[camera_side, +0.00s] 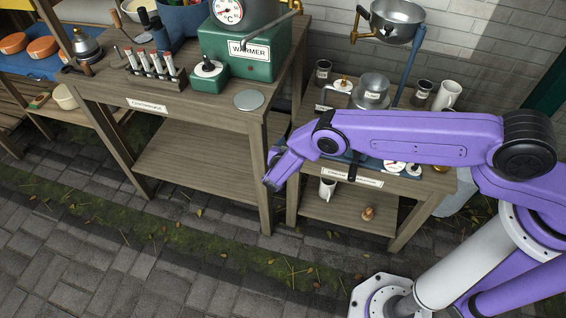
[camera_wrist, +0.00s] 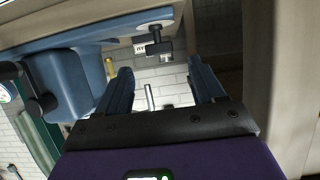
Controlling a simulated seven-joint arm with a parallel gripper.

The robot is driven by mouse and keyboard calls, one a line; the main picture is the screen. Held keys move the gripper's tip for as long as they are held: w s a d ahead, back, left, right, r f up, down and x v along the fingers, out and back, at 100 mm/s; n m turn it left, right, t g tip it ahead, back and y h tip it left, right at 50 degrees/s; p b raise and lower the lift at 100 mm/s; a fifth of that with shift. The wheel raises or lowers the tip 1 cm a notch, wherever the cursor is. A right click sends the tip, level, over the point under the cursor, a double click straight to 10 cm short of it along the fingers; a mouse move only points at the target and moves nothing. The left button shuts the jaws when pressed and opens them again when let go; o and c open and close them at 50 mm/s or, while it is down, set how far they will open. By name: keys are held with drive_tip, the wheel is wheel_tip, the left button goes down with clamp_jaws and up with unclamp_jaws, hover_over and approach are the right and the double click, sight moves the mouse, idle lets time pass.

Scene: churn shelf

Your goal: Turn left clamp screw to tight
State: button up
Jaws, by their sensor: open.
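My gripper (camera_side: 271,176) is in front of the gap between the two wooden benches, at the left end of the right bench. In the wrist view its two blue fingers stand apart with nothing gripped between them (camera_wrist: 160,68). A black T-shaped screw handle (camera_wrist: 154,42) sits beyond the fingertips under a blue edge, apart from them. A dark knobbed part (camera_wrist: 40,104) shows at the left beside a blue block. In the side view a black clamp-like part (camera_side: 352,172) hangs at the right bench's front edge. I cannot tell which is the left clamp screw; my arm hides part of that edge.
The left bench (camera_side: 190,107) carries a green warmer (camera_side: 262,68) and a tube rack (camera_side: 155,75). The right bench holds a metal pot (camera_side: 373,88), jars and a white mug (camera_side: 446,96). A cup (camera_side: 327,188) stands on its lower shelf. The paving in front is clear.

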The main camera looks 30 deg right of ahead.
drive_tip(key=v, duration=1.2)
drive_tip(key=shift+s+a, duration=0.1)
drive_tip(key=shift+s, duration=0.05)
